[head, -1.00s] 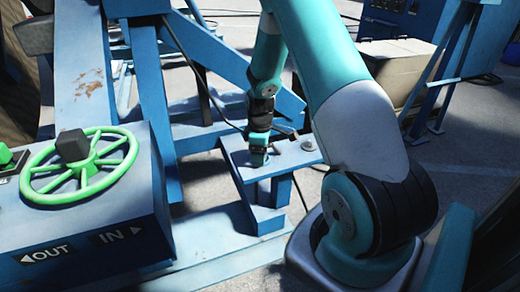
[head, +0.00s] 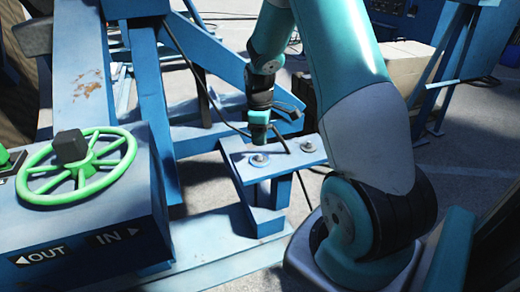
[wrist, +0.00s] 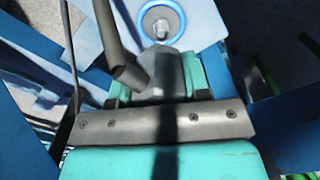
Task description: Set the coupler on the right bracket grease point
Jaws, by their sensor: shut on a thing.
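My gripper (head: 259,142) is above the blue bracket (head: 238,146), just over its left round metal fitting (head: 259,160). A second round fitting (head: 308,147) sits on the bracket's right part. In the wrist view, my gripper (wrist: 162,82) is shut on the grey coupler (wrist: 163,68), with a dark grey hose (wrist: 108,35) running up from it. A fitting with a blue ring (wrist: 162,22) shows beyond the coupler, apart from it in the picture. The coupler's lower end is hidden in the wrist view.
A green handwheel (head: 78,166) stands on a blue box with OUT and IN labels (head: 46,255) at left. Blue frame beams (head: 238,85) rise behind the bracket. A cardboard box (head: 402,68) stands at the back right. Grey floor is open at right.

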